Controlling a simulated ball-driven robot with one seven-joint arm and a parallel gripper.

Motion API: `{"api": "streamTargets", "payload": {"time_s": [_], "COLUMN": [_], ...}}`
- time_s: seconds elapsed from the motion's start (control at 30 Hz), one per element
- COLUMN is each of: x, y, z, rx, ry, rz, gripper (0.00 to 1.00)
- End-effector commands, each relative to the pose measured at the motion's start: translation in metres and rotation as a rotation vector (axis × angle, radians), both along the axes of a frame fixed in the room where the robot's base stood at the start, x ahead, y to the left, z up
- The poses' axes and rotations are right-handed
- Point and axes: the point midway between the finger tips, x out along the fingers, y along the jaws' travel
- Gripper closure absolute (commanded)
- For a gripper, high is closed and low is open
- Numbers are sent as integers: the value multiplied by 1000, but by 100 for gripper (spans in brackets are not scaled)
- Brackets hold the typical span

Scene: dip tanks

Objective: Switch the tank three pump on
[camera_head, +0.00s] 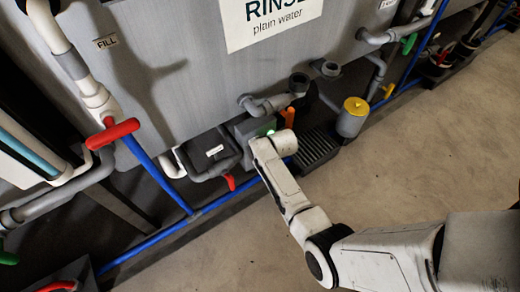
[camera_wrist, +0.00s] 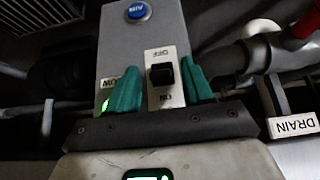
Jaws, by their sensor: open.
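A grey control box (camera_wrist: 178,28) fills the upper middle of the wrist view. It carries a black rocker switch (camera_wrist: 162,74) on a white plate, with inverted lettering that reads OFF above and ON below. My gripper (camera_wrist: 160,66) is open, with one green finger on each side of the switch plate and nothing held. I cannot tell whether the fingers touch the box, or which way the rocker is set. In the head view the box (camera_head: 238,128) sits low under the rinse tank (camera_head: 200,70), and my arm partly covers it. No tank number is readable.
A blue button (camera_wrist: 138,11) and a lit green lamp (camera_wrist: 105,105) are on the same box. A DRAIN label (camera_wrist: 294,125) and a pipe lie to the right. The floor (camera_head: 420,150) there is clear.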

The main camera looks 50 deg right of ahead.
Motion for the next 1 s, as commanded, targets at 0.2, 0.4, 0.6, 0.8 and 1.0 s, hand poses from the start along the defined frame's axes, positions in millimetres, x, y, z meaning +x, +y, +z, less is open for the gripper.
{"api": "streamTargets", "payload": {"time_s": [0.2, 0.4, 0.6, 0.8, 1.0], "x": [-14, -35, -50, -56, -56], "y": [3, 9, 14, 16, 16], "z": [25, 59, 82, 90, 89], "rx": [-3, -3, -3, -1, 1], "ry": [2, 1, 0, 0, 0], "rz": [2, 1, 2, 1, 1], "gripper": [49, 49, 49, 49, 49]}}
